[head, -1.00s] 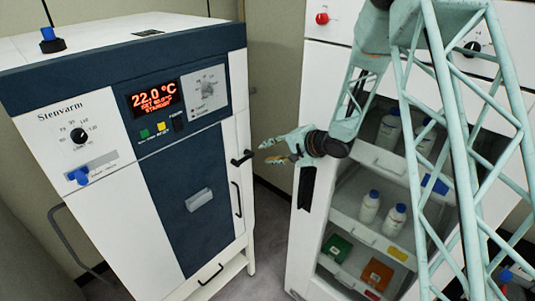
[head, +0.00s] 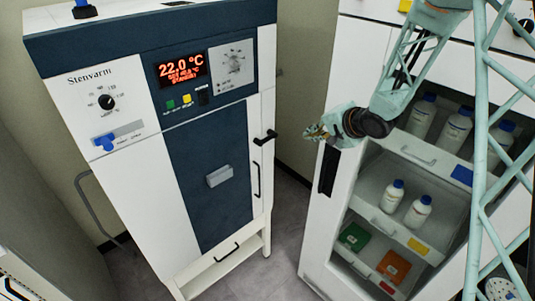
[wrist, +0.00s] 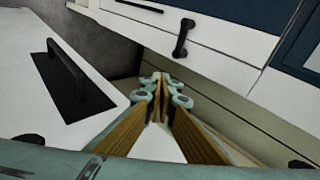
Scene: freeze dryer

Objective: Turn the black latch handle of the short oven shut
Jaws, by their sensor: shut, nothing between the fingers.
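The short oven (head: 100,140) stands at the left in the head view, white with a dark blue front panel. Its black latch handle (head: 265,137) sticks out at the door's right edge, above a long black bar handle (head: 256,180). In the wrist view the latch handle (wrist: 184,38) shows beyond the fingertips, a little right of them. My gripper (head: 309,132) is shut and empty, to the right of the latch and apart from it. The wrist view shows its fingertips (wrist: 161,80) together.
A white glass-fronted cabinet (head: 318,235) with bottles and boxes stands close on the right. Its black handle (head: 328,170) is just below my gripper; it also shows in the wrist view (wrist: 72,82). A narrow floor gap (head: 287,215) separates the two units.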

